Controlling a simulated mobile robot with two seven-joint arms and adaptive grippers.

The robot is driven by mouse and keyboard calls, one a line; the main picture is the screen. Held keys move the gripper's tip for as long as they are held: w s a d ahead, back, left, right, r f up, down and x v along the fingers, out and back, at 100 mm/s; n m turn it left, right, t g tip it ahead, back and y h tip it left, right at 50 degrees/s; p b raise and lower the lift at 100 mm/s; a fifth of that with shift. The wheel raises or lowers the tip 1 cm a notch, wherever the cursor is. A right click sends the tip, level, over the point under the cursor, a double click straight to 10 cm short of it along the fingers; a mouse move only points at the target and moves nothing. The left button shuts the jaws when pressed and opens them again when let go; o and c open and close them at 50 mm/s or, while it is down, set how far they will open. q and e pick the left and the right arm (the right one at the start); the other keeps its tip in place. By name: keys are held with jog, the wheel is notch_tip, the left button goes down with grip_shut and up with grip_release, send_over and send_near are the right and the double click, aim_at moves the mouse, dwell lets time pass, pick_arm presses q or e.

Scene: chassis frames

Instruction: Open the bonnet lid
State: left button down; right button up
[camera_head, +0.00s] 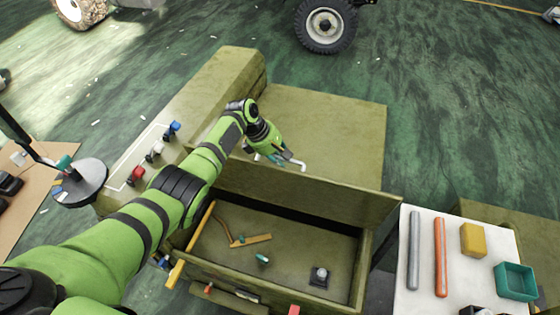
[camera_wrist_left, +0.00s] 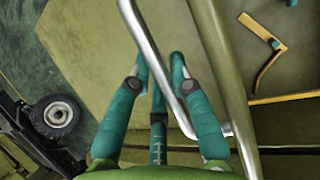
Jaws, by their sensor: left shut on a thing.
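The bonnet lid (camera_head: 330,192) is an olive-green panel standing raised, roughly upright, above an open olive box (camera_head: 285,245). A silver bar handle (camera_head: 298,165) is on the lid's far side. It also shows in the left wrist view (camera_wrist_left: 146,45), beside the lid's long edge (camera_wrist_left: 226,80). My left gripper (camera_head: 277,157) reaches over the lid from the left. In the left wrist view its teal fingers (camera_wrist_left: 160,64) are shut around the handle bar. My right gripper is in neither view.
Inside the box lie a yellow-orange bracket (camera_head: 252,240) and a small dark block (camera_head: 319,277). A white table (camera_head: 460,270) at right holds rods, a yellow block (camera_head: 473,240) and a teal tray (camera_head: 516,281). Coloured knobs (camera_head: 154,152) line the left panel. A round-based stand (camera_head: 82,183) is far left.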

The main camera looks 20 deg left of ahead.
pick_arm(q)
jog(key=shift+w, duration=0.15)
jog(key=c, duration=1.3)
grip_release()
jog(key=shift+o, duration=1)
jog(key=v, duration=1.2)
jog(key=shift+w, duration=0.1)
jog(key=shift+a, duration=0.1)
